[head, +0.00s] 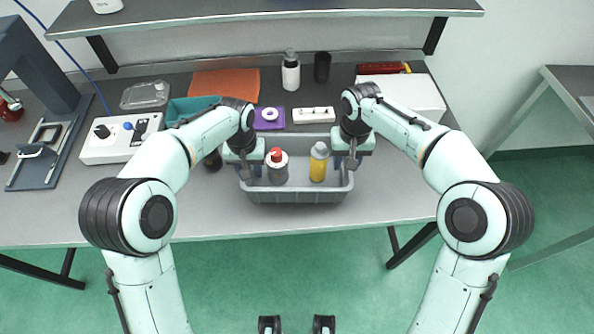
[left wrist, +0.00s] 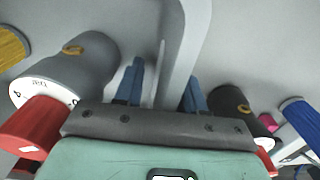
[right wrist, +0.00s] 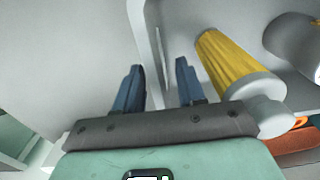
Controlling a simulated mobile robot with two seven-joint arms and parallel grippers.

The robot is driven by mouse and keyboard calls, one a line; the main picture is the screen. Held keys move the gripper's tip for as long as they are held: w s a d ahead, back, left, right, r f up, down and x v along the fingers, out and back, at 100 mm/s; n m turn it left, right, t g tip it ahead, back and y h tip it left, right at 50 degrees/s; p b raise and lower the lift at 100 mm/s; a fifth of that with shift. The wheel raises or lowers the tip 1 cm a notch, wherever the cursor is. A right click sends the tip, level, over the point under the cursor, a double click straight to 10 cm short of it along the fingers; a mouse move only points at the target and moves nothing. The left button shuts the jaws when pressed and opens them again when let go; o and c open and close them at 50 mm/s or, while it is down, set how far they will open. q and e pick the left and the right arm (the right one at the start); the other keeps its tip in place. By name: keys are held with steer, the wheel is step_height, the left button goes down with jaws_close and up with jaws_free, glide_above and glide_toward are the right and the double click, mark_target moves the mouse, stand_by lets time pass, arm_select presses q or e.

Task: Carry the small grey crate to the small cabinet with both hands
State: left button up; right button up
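The small grey crate (head: 300,196) stands on the bench near its front edge. It holds a grey bottle with a red cap (head: 277,170) and a yellow bottle with a pale cap (head: 319,165). My left gripper (head: 246,170) is at the crate's left wall; in the left wrist view its fingers (left wrist: 160,88) stand apart on either side of that wall. My right gripper (head: 350,162) is at the right wall; in the right wrist view its fingers (right wrist: 158,88) stand apart around it, with a gap visible. I cannot make out the small cabinet.
A dark bottle (head: 213,161) stands just left of the crate. Behind are a teal bin (head: 190,107), a purple tray (head: 268,124), a white strip (head: 313,115) and a white box (head: 408,92). A control box (head: 108,142) is at left. Another table (head: 575,84) stands right.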

arm_select(q)
jaws_close()
arm_select(e)
jaws_close()
arm_select(q)
steer(key=shift+w+r, duration=0.1)
steer(key=shift+r, duration=0.1)
arm_select(e)
steer(key=shift+w+r, duration=0.1)
steer(key=shift+r, duration=0.1)
